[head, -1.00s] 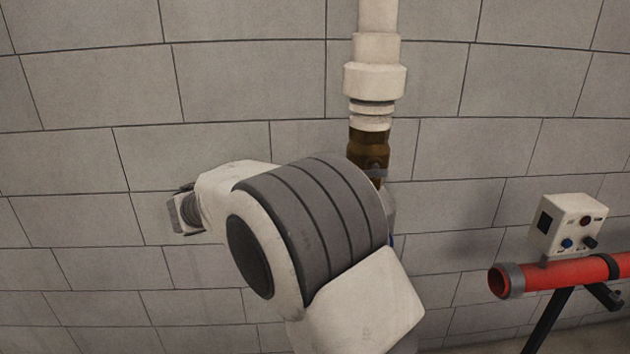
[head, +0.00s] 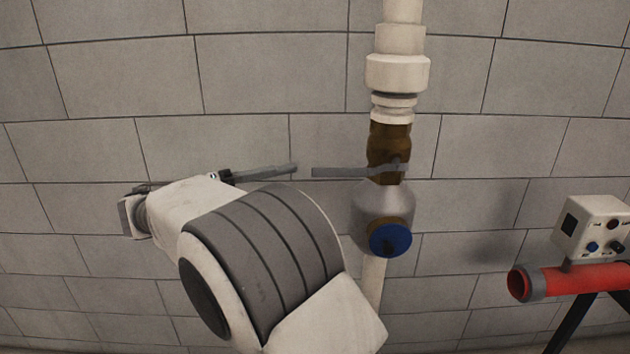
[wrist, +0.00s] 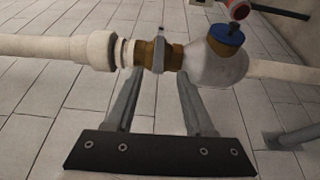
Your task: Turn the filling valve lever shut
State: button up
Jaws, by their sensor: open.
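The filling valve is a brown brass body (head: 388,148) in a vertical white pipe. Its grey lever (head: 345,172) sticks out level to the left, across the pipe's line. In the wrist view the lever (wrist: 160,48) shows nearly end-on in front of the brass body (wrist: 148,54). My gripper (head: 297,168) points right at the lever's free end, with a small gap between them in the head view. In the wrist view my gripper (wrist: 159,78) is open and empty, its two fingers apart on either side of the lever's line. Only one finger shows clearly in the head view.
Below the valve is a grey bulb (head: 372,198) with a blue round cap (head: 390,240). A red pipe (head: 575,278) on a black stand and a white control box (head: 592,228) are at the right. A block wall (head: 250,75) stands behind.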

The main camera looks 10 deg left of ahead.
jog(key=v, duration=0.7)
jog(key=shift+d, duration=0.1)
jog(key=w+d+r+g+y, duration=0.1)
jog(key=w+d+g+y, duration=0.15)
jog(key=d, duration=0.65)
jog(key=w+d+g+y, duration=0.1)
jog(key=d+g, duration=0.2)
jog(key=d, duration=0.7)
jog(key=s+d+f+m+g+y, duration=0.2)
jog(key=s+d+y, duration=0.25)
jog(key=d, duration=0.65)
jog(key=s+d+f+m+t+y, duration=0.1)
jog(key=s+d+f+m+y, duration=0.1)
jog(key=s, duration=0.6)
jog(key=s+d+f+m+t+y, duration=0.1)
jog(key=s+d+f+m+y, duration=0.2)
jog(key=s, duration=0.5)
jog(key=shift+d+f+y, duration=0.75)
jog(key=shift+d+y, duration=0.15)
jog(key=shift+d, duration=0.15)
